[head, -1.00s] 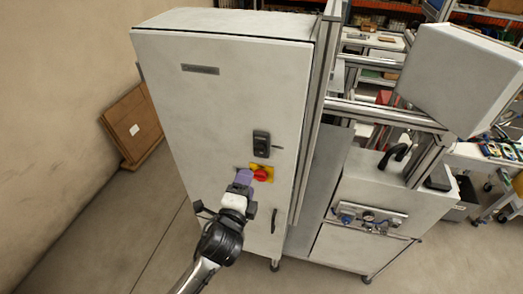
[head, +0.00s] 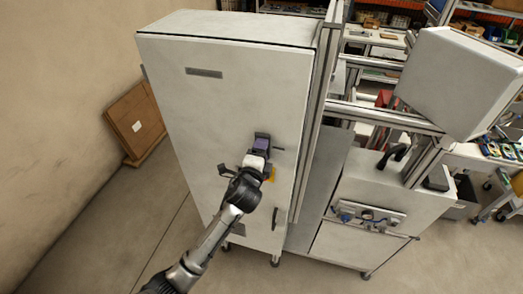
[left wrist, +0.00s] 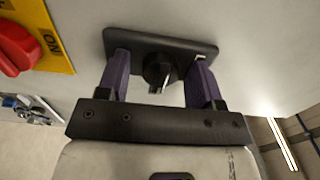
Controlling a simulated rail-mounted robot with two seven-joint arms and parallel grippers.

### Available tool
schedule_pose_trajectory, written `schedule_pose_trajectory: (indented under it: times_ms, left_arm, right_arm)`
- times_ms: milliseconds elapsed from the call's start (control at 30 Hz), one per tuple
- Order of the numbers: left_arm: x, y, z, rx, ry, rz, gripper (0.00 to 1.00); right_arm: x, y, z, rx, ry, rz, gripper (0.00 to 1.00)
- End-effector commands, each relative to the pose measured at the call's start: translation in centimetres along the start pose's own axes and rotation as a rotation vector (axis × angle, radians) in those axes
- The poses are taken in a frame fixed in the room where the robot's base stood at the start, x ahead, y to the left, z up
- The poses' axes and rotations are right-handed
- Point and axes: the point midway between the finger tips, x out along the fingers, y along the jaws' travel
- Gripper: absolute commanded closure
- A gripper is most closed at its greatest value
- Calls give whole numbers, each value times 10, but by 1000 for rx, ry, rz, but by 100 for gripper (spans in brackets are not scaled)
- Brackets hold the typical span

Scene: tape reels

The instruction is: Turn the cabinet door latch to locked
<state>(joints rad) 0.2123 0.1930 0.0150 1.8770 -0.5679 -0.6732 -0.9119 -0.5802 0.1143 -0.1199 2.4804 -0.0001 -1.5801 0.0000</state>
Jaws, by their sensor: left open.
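The cabinet door latch is a dark plate (left wrist: 190,42) with a round black knob (left wrist: 157,68), seen in the left wrist view. My left gripper (head: 262,143) is at the latch on the pale cabinet door (head: 225,100). In the left wrist view its two purple fingers (left wrist: 162,72) are open, one on each side of the knob, with visible gaps to it. Whether the fingertips touch the plate is unclear. In the head view the gripper covers most of the latch. My right gripper is not in view.
A red rotary switch (left wrist: 15,48) on a yellow plate (left wrist: 55,40) sits close beside the latch; my arm partly covers the plate in the head view. A dark door handle (head: 275,218) is lower down. A metal frame post (head: 318,110) stands right of the cabinet.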

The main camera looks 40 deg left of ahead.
Motion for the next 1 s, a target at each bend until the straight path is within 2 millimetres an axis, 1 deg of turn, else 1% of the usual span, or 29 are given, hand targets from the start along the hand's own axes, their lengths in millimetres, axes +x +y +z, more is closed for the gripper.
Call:
schedule_pose_trajectory:
  times_ms: [300,800,1000]
  left_arm:
    - [2,0,0,0,0,0,40]
    - [1,0,0,0,0,0,88]
    - [1,0,0,-19,-1,1,88]
  right_arm:
    - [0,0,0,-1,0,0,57]
    - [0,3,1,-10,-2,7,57]
    - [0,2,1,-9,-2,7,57]
